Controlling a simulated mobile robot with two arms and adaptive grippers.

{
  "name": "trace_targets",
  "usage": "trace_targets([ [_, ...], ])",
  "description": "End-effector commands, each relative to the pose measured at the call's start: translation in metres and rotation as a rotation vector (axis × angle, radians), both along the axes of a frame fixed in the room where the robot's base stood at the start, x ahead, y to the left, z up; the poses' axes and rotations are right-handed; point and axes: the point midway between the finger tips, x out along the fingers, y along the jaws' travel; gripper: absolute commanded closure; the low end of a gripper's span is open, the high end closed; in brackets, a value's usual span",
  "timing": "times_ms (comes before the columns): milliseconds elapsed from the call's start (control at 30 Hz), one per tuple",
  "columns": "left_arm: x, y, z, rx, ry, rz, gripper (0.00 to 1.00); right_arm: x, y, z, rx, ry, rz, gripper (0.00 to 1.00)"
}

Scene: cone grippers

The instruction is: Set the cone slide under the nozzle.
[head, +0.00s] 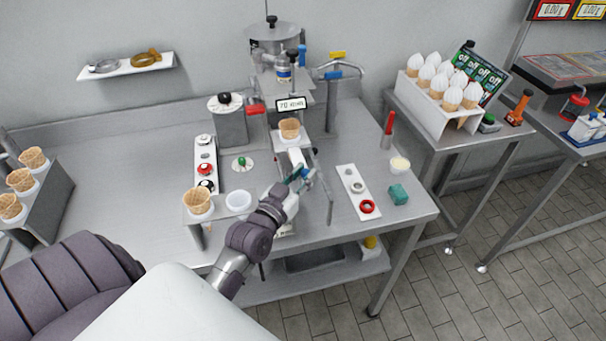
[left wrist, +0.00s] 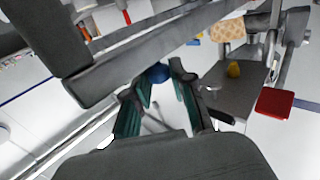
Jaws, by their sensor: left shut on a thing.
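The cone slide (head: 297,156) is a pale rail at the front of the dispenser (head: 276,50). A waffle cone (head: 289,130) stands upright in its holder, just below and in front of the small display. The nozzle itself is not clearly seen, so I cannot tell how exactly the cone lines up with it. My left gripper (head: 301,175) is at the near end of the slide, shut on it. In the left wrist view, a blue knob (left wrist: 158,73) shows between the green finger pads, and part of a waffle cone (left wrist: 228,29) shows. My right gripper is not in view.
Another cone (head: 198,202) stands left of a white bowl (head: 239,200). A white strip with rings (head: 357,190) and a teal block (head: 398,194) lie to the right. A lever stand (head: 331,100) rises beside the dispenser. The left tabletop is mostly clear.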

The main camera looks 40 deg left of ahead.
Motion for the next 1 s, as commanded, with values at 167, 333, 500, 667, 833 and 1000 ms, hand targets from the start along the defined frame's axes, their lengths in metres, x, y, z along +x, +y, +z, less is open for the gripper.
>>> trace_targets([
  [167, 0.0, 0.0, 0.0, 0.0, 0.0, 0.0, 1.0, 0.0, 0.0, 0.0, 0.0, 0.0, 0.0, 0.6],
  [333, 0.005, 0.005, 0.0, 0.003, -0.001, -0.001, 1.0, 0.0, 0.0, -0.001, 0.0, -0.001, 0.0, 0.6],
  [500, 0.022, 0.025, 0.0, 0.005, -0.002, -0.002, 1.0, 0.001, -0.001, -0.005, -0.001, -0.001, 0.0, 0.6],
  [667, 0.027, 0.032, 0.0, 0.0, -0.001, 0.0, 1.0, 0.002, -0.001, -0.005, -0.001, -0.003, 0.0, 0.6],
  [833, 0.027, 0.032, 0.001, 0.002, -0.003, 0.002, 1.0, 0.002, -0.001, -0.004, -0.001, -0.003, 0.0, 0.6],
  [1000, 0.027, 0.032, 0.001, 0.001, -0.003, 0.001, 0.54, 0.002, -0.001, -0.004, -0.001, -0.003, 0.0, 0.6],
])
